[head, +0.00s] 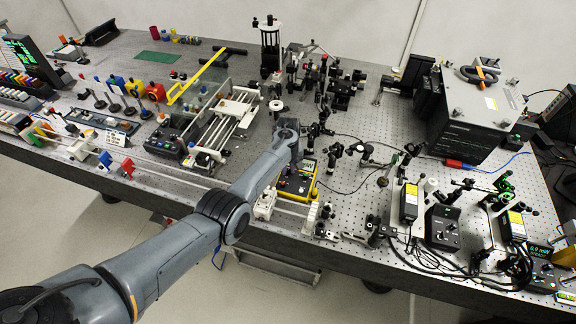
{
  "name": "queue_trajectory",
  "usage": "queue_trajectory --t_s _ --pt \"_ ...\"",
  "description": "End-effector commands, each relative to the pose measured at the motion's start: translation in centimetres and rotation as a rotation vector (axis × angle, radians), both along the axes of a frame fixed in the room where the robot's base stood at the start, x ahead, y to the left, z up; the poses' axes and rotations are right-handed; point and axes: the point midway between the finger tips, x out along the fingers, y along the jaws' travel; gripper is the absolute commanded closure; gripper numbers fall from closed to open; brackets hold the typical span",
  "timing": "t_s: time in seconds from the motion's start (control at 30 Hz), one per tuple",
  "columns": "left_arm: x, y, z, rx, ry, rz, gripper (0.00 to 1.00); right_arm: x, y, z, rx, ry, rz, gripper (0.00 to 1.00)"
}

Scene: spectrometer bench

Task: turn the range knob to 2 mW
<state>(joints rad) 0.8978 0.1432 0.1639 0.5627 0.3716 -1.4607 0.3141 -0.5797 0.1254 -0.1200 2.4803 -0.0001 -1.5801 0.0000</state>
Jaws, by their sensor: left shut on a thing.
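My left gripper (294,164) reaches down onto a small yellow-edged meter (299,186) near the front edge of the bench, in the middle of the head view. The meter has a dark face and a small display near its back edge. The gripper is shut at the meter's face, on what appears to be the range knob. The fingers and wrist hide the knob, so its pointer and the range markings cannot be read. My right gripper is not in view.
Optics mounts and posts (315,130) stand close behind and to the right of the meter. A white block (265,204) sits just left of it by a long rail. A large grey box (468,118) stands at the right. Cables cross the perforated bench.

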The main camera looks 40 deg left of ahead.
Motion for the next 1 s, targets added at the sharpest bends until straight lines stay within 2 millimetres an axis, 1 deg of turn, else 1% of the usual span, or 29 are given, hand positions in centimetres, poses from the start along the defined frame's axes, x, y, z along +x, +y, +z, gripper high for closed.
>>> queue_trajectory --t_s 0.37,0.7,1.0 --pt "0.0 0.0 -0.1 0.000 0.000 0.358 1.00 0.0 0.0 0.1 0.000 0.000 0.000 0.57" --pt "0.0 0.0 -0.2 0.000 0.000 0.677 1.00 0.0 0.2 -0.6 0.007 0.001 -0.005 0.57" --pt "0.0 0.0 -0.2 0.001 -0.001 0.905 1.00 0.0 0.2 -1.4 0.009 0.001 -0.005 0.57"
